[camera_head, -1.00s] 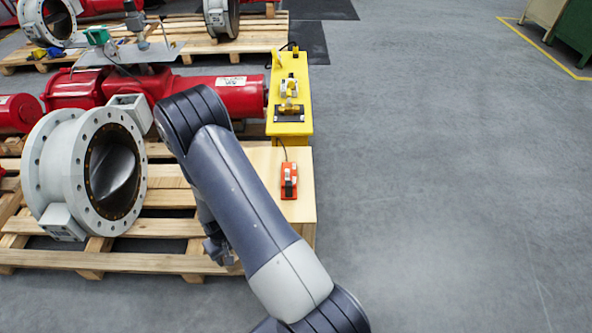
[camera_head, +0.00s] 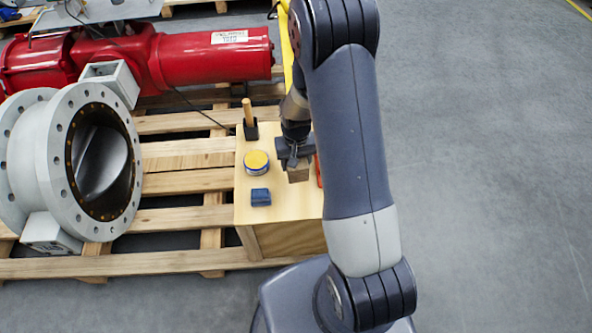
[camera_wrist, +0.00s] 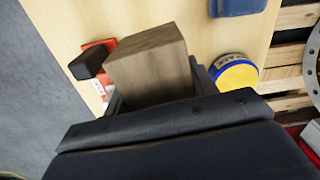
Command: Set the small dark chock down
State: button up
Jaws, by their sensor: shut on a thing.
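The small dark chock, a brown wooden block (camera_head: 298,173), is between the jaws of my gripper (camera_head: 294,152), which is shut on it. In the wrist view the chock (camera_wrist: 152,62) sticks out past the fingers of my gripper (camera_wrist: 152,98), its wood grain plain. It is over the pale wooden box top (camera_head: 285,208), right of a yellow-lidded round tin (camera_head: 256,162). I cannot tell whether its underside touches the top.
A blue block (camera_head: 261,197) and a black holder with a wooden handle (camera_head: 250,128) stand on the box top. A red device (camera_wrist: 98,62) lies close beside the chock, mostly hidden by my arm in the head view. A flanged valve (camera_head: 95,160) and red actuator (camera_head: 210,60) are left.

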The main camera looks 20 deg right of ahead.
jog(key=shift+w+r+m+b, duration=0.35)
jog(key=shift+r+m+b, duration=0.1)
jog(key=shift+b, duration=2.65)
jog(key=r+b, duration=0.1)
jog(key=b, duration=0.2)
jog(key=shift+s+d+r+b, duration=0.1)
jog(key=shift+s+r+b, duration=0.25)
jog(key=b, duration=0.2)
send_near(295, 193)
jog(key=w+f, duration=0.1)
jog(key=w+d+f, duration=0.1)
jog(key=f, duration=0.1)
jog(key=w+f, duration=0.1)
jog(key=f, duration=0.1)
jog(key=shift+w+d+f, duration=0.15)
jog(key=shift+w+d, duration=0.15)
jog(key=shift+w, duration=0.05)
jog(key=shift+f+b, duration=0.2)
jog(key=shift+b, duration=0.15)
jog(key=o, duration=1.1)
jog(key=shift+r, duration=0.1)
